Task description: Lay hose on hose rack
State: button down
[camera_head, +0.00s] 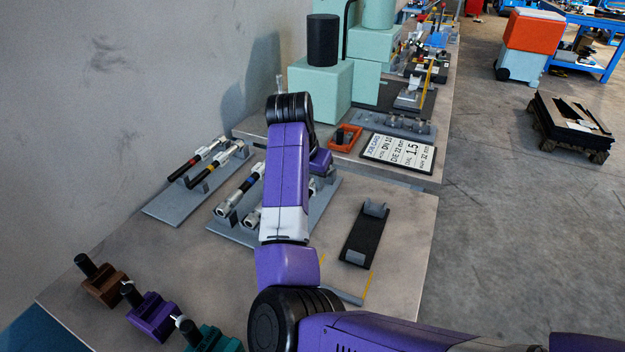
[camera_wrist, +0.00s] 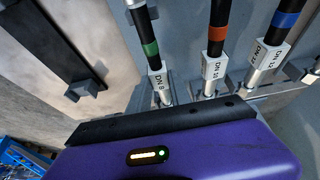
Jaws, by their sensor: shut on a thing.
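Several black hoses with metal end fittings and coloured bands rest by a grey plate. In the wrist view they are the green-banded DN 8 hose (camera_wrist: 150,48), the orange-banded DN 10 hose (camera_wrist: 215,38) and the blue-banded DN 12 hose (camera_wrist: 280,28). My gripper (camera_wrist: 161,97) is at the fitting of the DN 8 hose and appears shut on it; its fingertips are mostly hidden behind its purple body. In the head view my arm hides the gripper and this hose. An empty black rack (camera_head: 362,236) with a grey cradle at each end lies to the right; it also shows in the wrist view (camera_wrist: 70,48).
A second grey plate (camera_head: 165,208) with red- and yellow-banded hoses lies by the wall. Brown (camera_head: 106,287), purple (camera_head: 153,317) and teal blocks (camera_head: 222,342) stand at the front left. A job card (camera_head: 398,153) and orange tray (camera_head: 345,139) sit behind. The bench right of the rack is clear.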

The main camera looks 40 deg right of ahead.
jog(key=c, duration=1.1)
grip_release()
jog(key=v, duration=0.7)
jog(key=shift+a+r, duration=0.15)
jog(key=shift+r, duration=0.2)
jog(key=shift+s, duration=0.15)
